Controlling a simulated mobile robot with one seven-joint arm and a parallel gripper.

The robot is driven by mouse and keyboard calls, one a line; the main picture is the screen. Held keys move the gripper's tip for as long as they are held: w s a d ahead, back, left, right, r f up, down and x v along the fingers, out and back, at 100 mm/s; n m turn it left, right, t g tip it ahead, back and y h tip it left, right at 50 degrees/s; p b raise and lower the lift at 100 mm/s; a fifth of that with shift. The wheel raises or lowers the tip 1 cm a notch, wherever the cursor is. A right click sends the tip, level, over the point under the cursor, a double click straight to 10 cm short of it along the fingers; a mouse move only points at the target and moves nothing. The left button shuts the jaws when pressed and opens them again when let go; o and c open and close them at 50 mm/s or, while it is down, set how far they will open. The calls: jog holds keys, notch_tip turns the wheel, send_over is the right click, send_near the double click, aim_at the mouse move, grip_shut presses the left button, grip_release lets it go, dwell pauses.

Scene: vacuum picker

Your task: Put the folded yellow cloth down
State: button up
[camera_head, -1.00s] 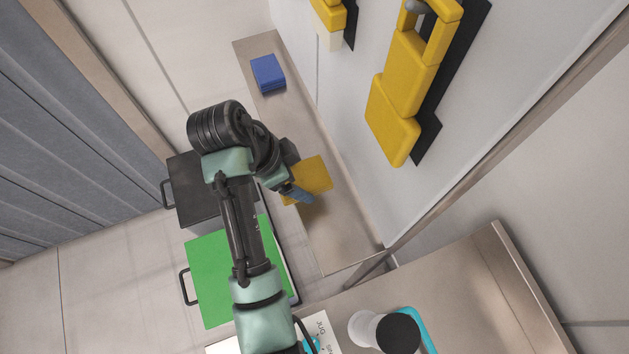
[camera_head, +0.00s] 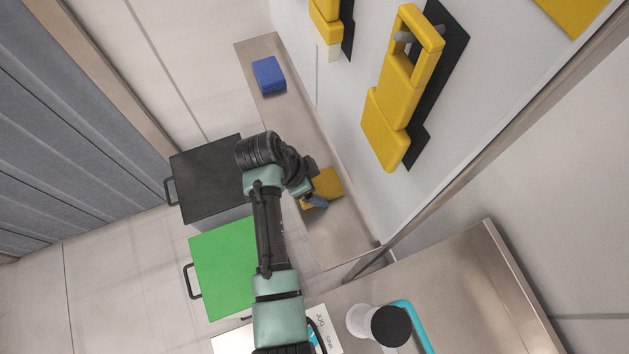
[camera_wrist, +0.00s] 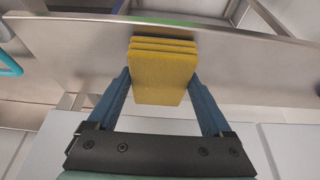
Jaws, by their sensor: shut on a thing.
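The folded yellow cloth (camera_head: 327,183) is over the narrow beige shelf along the wall in the head view. It also shows in the wrist view (camera_wrist: 163,72) as a stack of folded layers between the two blue fingers. My gripper (camera_head: 309,198) is shut on the cloth, with one finger on each side of it in the wrist view (camera_wrist: 161,85). My wrist partly hides the cloth in the head view. I cannot tell whether the cloth touches the shelf.
A folded blue cloth (camera_head: 268,75) lies at the shelf's far end (camera_head: 262,46). A black-lidded box (camera_head: 205,180) and a green-lidded box (camera_head: 222,268) stand left of the shelf. Yellow tools (camera_head: 398,95) hang on the wall. The shelf's near part (camera_head: 345,235) is clear.

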jog(key=shift+f, duration=0.2)
jog(key=o, duration=1.1)
jog(key=shift+r, duration=0.1)
jog(key=b+v, duration=0.2)
jog(key=v, duration=1)
jog(key=shift+r, duration=0.15)
